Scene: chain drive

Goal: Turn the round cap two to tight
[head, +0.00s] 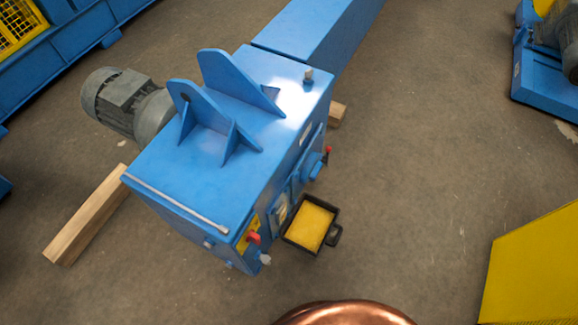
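The blue chain drive housing (200,175) stands in the middle of the head view. Several small fittings could be round caps. One small brownish fitting (308,77) stands upright on the top near the far right corner. A blue fitting with a red-tipped lever (326,156) is on the right side. A small pale round knob (265,259) sits low at the near corner, below a red handle (253,238). I cannot tell which is round cap two or how tight any is. My gripper is not in view.
A black tray with yellow content (335,236) is beside the right side of the housing. A grey motor (125,103) juts out left. A wooden beam (88,215) lies on the floor. A yellow panel (535,270) stands at lower right.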

